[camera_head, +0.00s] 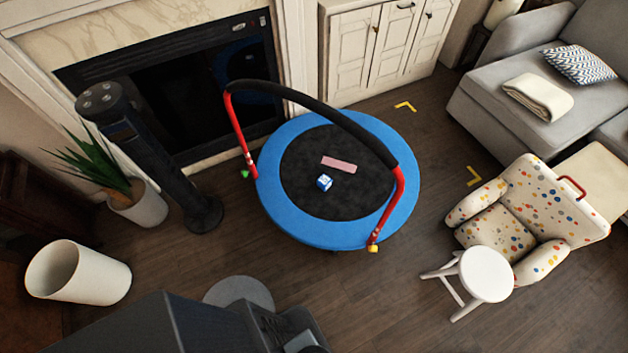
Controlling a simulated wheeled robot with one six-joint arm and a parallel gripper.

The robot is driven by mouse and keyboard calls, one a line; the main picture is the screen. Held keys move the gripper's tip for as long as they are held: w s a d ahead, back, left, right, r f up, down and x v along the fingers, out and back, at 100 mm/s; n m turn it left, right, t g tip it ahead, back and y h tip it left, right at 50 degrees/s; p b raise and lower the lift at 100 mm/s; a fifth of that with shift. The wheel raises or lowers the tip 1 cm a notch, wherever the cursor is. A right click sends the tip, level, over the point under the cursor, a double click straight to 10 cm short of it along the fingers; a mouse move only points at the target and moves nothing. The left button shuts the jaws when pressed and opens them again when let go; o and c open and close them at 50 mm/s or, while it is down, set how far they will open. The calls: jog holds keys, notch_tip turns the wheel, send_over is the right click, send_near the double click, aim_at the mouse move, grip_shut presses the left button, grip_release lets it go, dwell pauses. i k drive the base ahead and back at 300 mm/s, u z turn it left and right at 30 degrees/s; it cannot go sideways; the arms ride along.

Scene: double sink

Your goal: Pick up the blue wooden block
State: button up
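A small blue block with white marks on its faces (324,182) lies on the black mat of a round trampoline with a blue rim (285,217). A flat pink piece (339,164) lies just behind it on the same mat, a little to the right. The block stands clear of the rim and is fully visible. Dark grey parts, apparently of my own body, fill the bottom edge. No gripper fingers can be made out, and nothing touches the block.
A black padded handlebar (315,105) with red posts arches over the trampoline. A black tower fan (150,155), a potted plant (138,203) and a white bin (78,273) stand left. A white stool (485,274) and spotted armchair (548,212) stand right. Floor in front is open.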

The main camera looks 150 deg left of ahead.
aim_at(324, 183)
jog(key=z, duration=5.4)
jog(key=i, duration=1.8)
jog(key=z, duration=2.5)
